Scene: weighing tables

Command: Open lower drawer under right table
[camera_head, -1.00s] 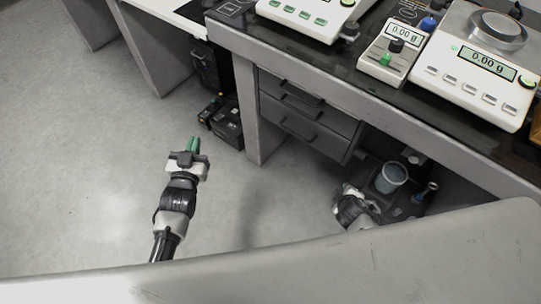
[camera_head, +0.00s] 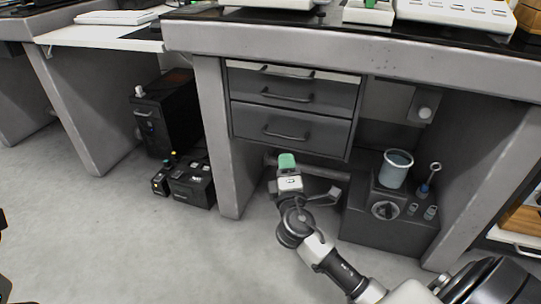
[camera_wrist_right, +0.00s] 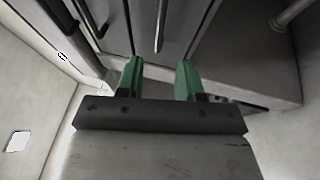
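The drawer unit under the right table has dark grey fronts with bar handles. The lower drawer (camera_head: 265,121) is shut, with its handle (camera_head: 287,134) across the middle. My right gripper (camera_head: 288,164) is just below and in front of this drawer, apart from the handle. The right wrist view shows its two green fingers (camera_wrist_right: 159,72) spread with nothing between them. There the drawer fronts appear turned, and a bar handle (camera_wrist_right: 160,26) lies beyond the fingertips. My left gripper is not in view.
The right table (camera_head: 350,55) has a grey leg left of the drawers. A dark box (camera_head: 370,235) with a beaker (camera_head: 396,168) stands right of my right gripper. Black cases (camera_head: 190,187) stand on the floor at left. The floor between is clear.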

